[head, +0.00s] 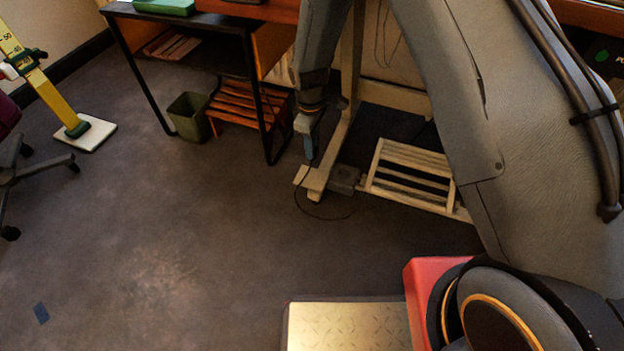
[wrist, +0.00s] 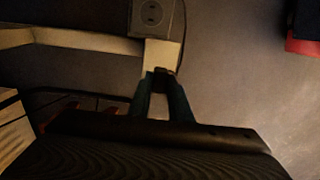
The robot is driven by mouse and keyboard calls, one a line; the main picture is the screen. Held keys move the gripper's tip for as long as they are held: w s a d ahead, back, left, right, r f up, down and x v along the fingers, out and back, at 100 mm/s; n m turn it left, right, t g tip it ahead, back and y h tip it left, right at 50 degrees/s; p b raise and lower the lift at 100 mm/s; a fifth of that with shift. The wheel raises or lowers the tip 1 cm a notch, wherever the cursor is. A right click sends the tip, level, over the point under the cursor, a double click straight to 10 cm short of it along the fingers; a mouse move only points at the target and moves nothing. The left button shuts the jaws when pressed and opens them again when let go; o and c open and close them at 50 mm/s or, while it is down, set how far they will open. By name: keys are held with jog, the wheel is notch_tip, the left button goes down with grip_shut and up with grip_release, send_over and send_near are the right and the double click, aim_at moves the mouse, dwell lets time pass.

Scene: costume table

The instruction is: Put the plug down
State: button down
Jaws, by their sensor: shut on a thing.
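My gripper (head: 309,152) points down over the floor, beside the foot of a pale stand. Its blue-grey fingers also show in the wrist view (wrist: 165,84), shut on the plug (wrist: 164,71). Only a small dark, brownish part of the plug shows between the fingertips; the fingers hide the rest. A thin dark cord (head: 297,195) hangs below the gripper and loops on the floor towards a grey socket box (head: 345,180). The socket box also shows at the top of the wrist view (wrist: 152,16), with a round socket face, just beyond the fingertips.
The pale stand (head: 316,181) and a slatted pale rack (head: 408,175) are close to my gripper. A dark-framed table (head: 190,22), a bin (head: 187,117) and a wooden slatted stool (head: 240,104) stand to the left. Open floor (head: 180,240) lies in front.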

jog(key=b, duration=0.3)
jog(key=shift+s+f, duration=0.1)
notch_tip(320, 180, down, 10)
jog(key=b, duration=0.5)
jog(key=shift+r, duration=0.2)
jog(key=shift+s+f, duration=0.15)
jog(key=shift+f, duration=0.15)
jog(key=shift+d+f, duration=0.1)
jog(key=shift+f, duration=0.35)
jog(key=c, duration=1.7)
grip_release()
jog(key=shift+o, duration=0.4)
jog(key=shift+r, duration=0.15)
